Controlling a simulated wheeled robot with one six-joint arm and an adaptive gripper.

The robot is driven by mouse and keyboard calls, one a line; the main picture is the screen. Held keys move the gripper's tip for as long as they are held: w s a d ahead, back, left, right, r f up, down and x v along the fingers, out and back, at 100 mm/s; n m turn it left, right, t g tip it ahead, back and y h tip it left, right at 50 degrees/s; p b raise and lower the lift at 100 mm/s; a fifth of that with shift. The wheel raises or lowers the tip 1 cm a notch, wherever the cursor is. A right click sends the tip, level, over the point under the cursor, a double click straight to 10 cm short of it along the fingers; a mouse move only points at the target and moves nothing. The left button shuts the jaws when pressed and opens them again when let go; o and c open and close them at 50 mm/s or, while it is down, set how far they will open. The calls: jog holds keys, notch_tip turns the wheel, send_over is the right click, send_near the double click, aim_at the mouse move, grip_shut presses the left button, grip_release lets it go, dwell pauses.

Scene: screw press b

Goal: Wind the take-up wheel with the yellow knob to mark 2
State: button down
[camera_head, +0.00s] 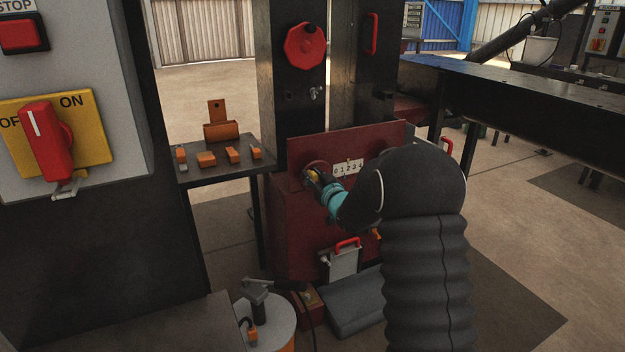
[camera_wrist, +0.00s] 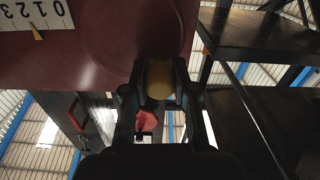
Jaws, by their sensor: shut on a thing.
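The take-up wheel (camera_head: 318,164) is a dark red disc on the front of the red press housing; it also fills the upper middle of the wrist view (camera_wrist: 115,35). Its yellow knob (camera_wrist: 160,80) is between my gripper's fingers, which are shut on it (camera_wrist: 159,92). In the head view my gripper (camera_head: 314,177) is at the wheel and partly hides the knob. A white scale (camera_head: 348,168) with marks 0 to 4 is just right of the wheel. In the wrist view the scale is upside down, and its yellow pointer (camera_wrist: 38,34) appears between 1 and 2.
A side table (camera_head: 215,170) with several orange pieces stands left of the press. A red handwheel (camera_head: 305,46) is higher on the press frame. A red-handled plate (camera_head: 345,258) is below the scale. A dark table (camera_head: 520,90) is on the right.

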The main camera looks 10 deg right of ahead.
aim_at(318, 165)
jog(key=shift+w+d+r+m+p, duration=0.15)
jog(key=shift+d+r+m+p, duration=0.25)
jog(key=shift+m, duration=1.2)
jog(key=shift+w+d+r+m+p, duration=0.1)
jog(key=shift+w+d+m+p, duration=0.35)
jog(key=shift+m, duration=1.15)
jog(key=shift+s+d+r+m+p, duration=0.15)
jog(key=shift+d+m, duration=0.5)
jog(key=shift+m, duration=0.95)
jog(key=c, duration=0.9)
grip_release()
jog(key=v, duration=1.2)
